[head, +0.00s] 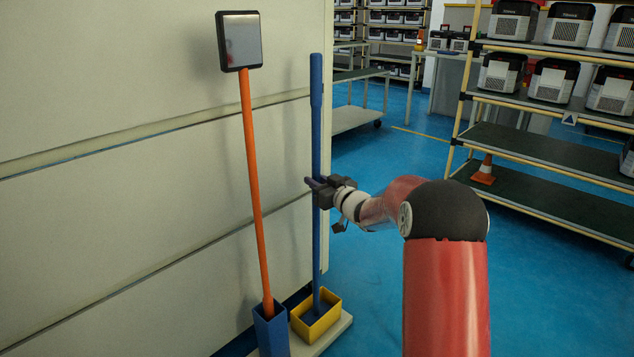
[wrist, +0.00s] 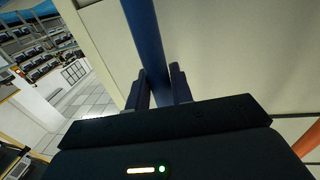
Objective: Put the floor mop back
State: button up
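The floor mop has a long blue handle (head: 316,130) and stands nearly upright by the pale panel wall. Its lower end is inside a yellow box (head: 331,313) on a low pale base, where the mop head is mostly hidden. My gripper (head: 316,184) is at about mid-height of the handle, reaching in from the right. In the wrist view the blue handle (wrist: 146,40) runs down between the two fingers of my gripper (wrist: 161,88), which lie close on both sides of it and look shut on it.
An orange-handled tool (head: 253,180) with a flat grey-black head up top stands in a blue holder (head: 271,331) left of the mop. The pale wall (head: 120,240) is close behind both. A rack (head: 545,146) of units and an orange cone (head: 485,170) are at right. Blue floor lies open between.

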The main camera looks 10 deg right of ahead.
jog(key=o, duration=0.4)
jog(key=shift+r, duration=0.25)
jog(key=s+d+r+m+g+h, duration=0.1)
jog(key=s+d+r+h, duration=0.15)
jog(key=s, duration=0.55)
jog(key=s+d+r+m+g+h, duration=0.1)
jog(key=s+d+m+h, duration=0.1)
jog(key=s+h, duration=0.35)
jog(key=s+d+r+m+g+h, duration=0.1)
jog(key=s+d+r+h, duration=0.1)
jog(key=s, duration=0.8)
jog(key=s+a+f+g, duration=0.2)
jog(key=s, duration=0.6)
jog(key=s+a+f+m+g+y, duration=0.1)
jog(key=s+a+f+g, duration=0.1)
jog(key=s, duration=0.7)
jog(key=s+a+f+g, duration=0.2)
jog(key=s+g, duration=0.1)
jog(key=s, duration=0.5)
jog(key=shift+s+a+f+y, duration=0.15)
jog(key=shift+s+a+y, duration=0.15)
jog(key=shift+y, duration=0.1)
